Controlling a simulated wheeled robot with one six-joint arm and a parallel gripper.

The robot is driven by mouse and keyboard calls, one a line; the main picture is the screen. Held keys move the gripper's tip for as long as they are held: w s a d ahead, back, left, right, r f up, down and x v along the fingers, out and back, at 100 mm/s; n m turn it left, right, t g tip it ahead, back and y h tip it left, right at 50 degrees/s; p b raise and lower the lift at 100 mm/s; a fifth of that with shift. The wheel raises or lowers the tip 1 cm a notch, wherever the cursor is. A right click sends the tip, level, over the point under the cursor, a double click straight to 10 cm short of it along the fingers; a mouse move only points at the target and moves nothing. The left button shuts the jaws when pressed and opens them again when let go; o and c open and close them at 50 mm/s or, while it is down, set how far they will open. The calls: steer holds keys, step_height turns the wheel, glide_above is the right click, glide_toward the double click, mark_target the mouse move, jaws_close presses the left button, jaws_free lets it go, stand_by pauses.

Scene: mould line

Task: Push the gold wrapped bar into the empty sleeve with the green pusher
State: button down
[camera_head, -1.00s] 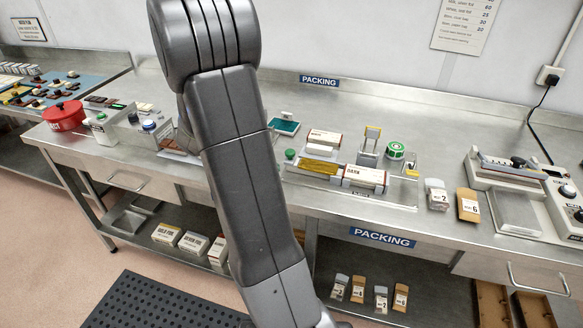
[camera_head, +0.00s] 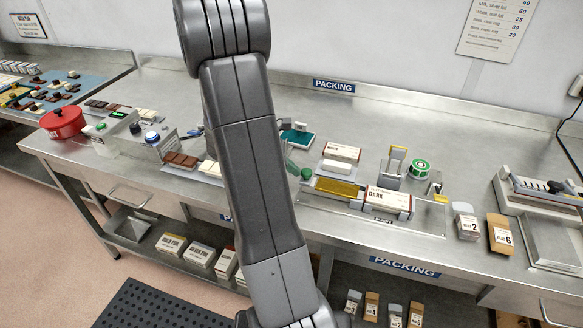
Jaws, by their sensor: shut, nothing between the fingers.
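The gold wrapped bar (camera_head: 337,187) lies in the packing fixture (camera_head: 428,217) on the steel bench, right of centre. A white sleeve (camera_head: 389,200) marked DARK lies just right of the bar, roughly in line with it. Its open end and inside cannot be made out. The green pusher's knob (camera_head: 306,173) shows just left of the bar, with a small gap between them; other green parts sit beside my arm. My arm rises through the middle of the picture and covers the bench left of the pusher. My gripper is hidden behind it.
Behind the bar lies another labelled box (camera_head: 342,152). A grey upright holder (camera_head: 393,167) and a green roll (camera_head: 419,169) stand behind the sleeve. Pouches (camera_head: 466,222) and a sealing machine (camera_head: 540,200) are at right. Chocolate bars (camera_head: 180,160) lie left of my arm.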

steer(key=s+d+b, duration=0.1)
steer(key=d, duration=0.3)
steer(key=s+d+b, duration=0.1)
steer(key=s+d, duration=0.1)
steer(key=d, duration=0.3)
steer(key=s+d+b, duration=0.1)
steer(key=d, duration=0.4)
steer(key=shift+s+d, duration=0.2)
steer(key=shift+s, duration=0.2)
steer(key=shift+a+r, duration=0.1)
steer(key=shift+a, duration=0.05)
steer(key=a+f+p+v, duration=0.1)
steer(key=v, duration=1.2)
steer(key=shift+a+f, duration=0.25)
steer(key=shift+a, duration=0.1)
steer(key=shift+s, duration=0.1)
